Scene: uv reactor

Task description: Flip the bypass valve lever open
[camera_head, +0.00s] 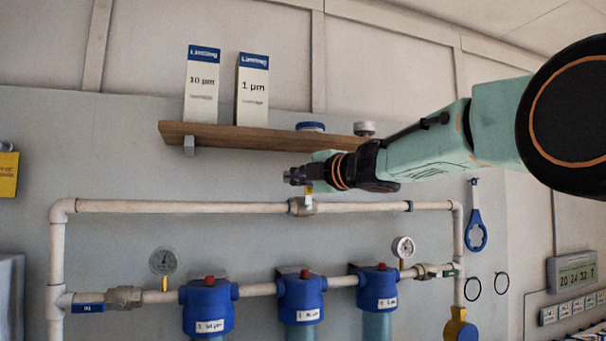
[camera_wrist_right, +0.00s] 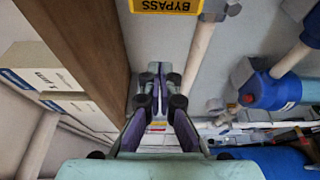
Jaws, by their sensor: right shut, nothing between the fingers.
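The bypass valve (camera_head: 301,207) sits mid-way along the upper horizontal pipe in the head view. A small part of its yellow lever (camera_head: 308,196) shows above the valve body, across the pipe; my gripper hides the rest. In the right wrist view the yellow piece marked BYPASS (camera_wrist_right: 168,6) is cut off at the top edge. My right gripper (camera_head: 296,176) is in front of the wall just above the valve, below the shelf. Its fingers (camera_wrist_right: 157,82) are together and empty in the wrist view, apart from the yellow piece. My left gripper is not in view.
A wooden shelf (camera_head: 235,138) with two filter boxes runs close above my right gripper. Blue filter housings (camera_head: 300,298) hang from the lower pipe, with a gauge (camera_head: 163,262) at left and another (camera_head: 403,247) at right. A blue wrench (camera_head: 476,225) hangs on the right wall.

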